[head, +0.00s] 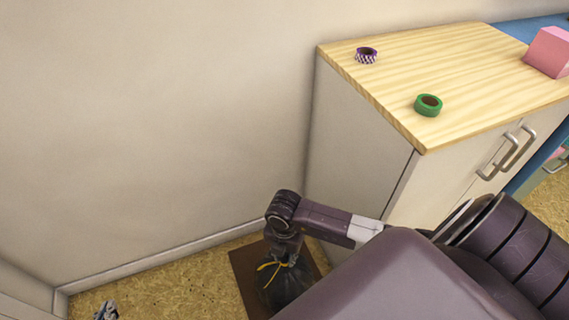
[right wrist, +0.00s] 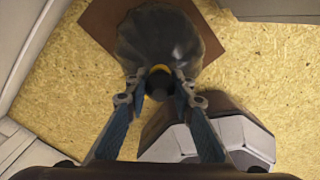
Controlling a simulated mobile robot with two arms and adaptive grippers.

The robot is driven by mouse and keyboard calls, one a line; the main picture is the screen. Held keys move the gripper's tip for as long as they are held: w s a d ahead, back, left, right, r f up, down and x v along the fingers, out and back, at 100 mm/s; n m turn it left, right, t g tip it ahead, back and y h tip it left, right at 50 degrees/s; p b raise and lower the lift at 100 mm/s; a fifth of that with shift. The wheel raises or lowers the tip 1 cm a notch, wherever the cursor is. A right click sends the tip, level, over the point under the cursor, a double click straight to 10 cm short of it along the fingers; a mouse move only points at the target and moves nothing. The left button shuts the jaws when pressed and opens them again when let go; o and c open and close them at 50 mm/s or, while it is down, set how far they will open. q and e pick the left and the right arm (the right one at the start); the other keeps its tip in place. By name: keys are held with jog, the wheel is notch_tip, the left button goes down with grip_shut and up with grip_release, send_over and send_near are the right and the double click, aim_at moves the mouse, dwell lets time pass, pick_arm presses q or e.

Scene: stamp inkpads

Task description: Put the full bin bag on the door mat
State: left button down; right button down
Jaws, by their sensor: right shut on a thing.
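The full bin bag (head: 288,284) is dark, with a yellow tie around its neck. In the right wrist view the bag (right wrist: 165,38) bulges out beyond the fingertips. My right gripper (right wrist: 159,74) is shut on its neck, just by the tie. In the head view the wrist hangs above the bag and hides the fingers. The brown door mat (head: 243,268) lies on the floor by the cabinet; it also shows in the right wrist view (right wrist: 100,22). The bag is over the mat; I cannot tell whether it touches it. Part of my left gripper (head: 106,311) shows at the bottom left.
A white cabinet (head: 360,140) with a wooden top stands right beside the mat. On it are a purple tape roll (head: 367,55), a green tape roll (head: 429,105) and a pink box (head: 549,52). A wall runs behind the mat. The floor left of the mat is clear.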

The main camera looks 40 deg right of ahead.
dwell(0.4)
jog(key=c, duration=1.7)
grip_release()
jog(key=shift+o, duration=0.2)
